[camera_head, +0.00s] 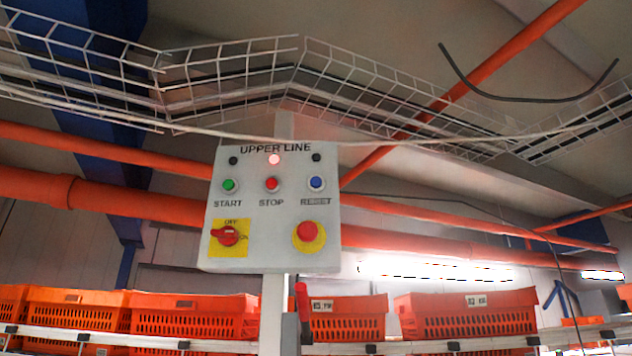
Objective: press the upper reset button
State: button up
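A light grey control box (272,225) labelled "UPPER LINE" is mounted on a pale post, left of centre in the head view. Its blue reset button (317,183) is at the right end of the middle row, above the "RESET" label. A green start button (229,185) and a red stop button (271,184) sit to its left. Nothing covers the reset button. My gripper is not recognisable in this view.
Below the reset button is a red mushroom button (309,233) on yellow; a red rotary switch (228,236) is at lower left. Orange totes (468,314) line a rack behind. A red upright rod (302,300) stands below the box. Cable trays (230,75) and orange pipes run overhead.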

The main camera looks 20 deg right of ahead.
grip_shut()
dwell(1.1)
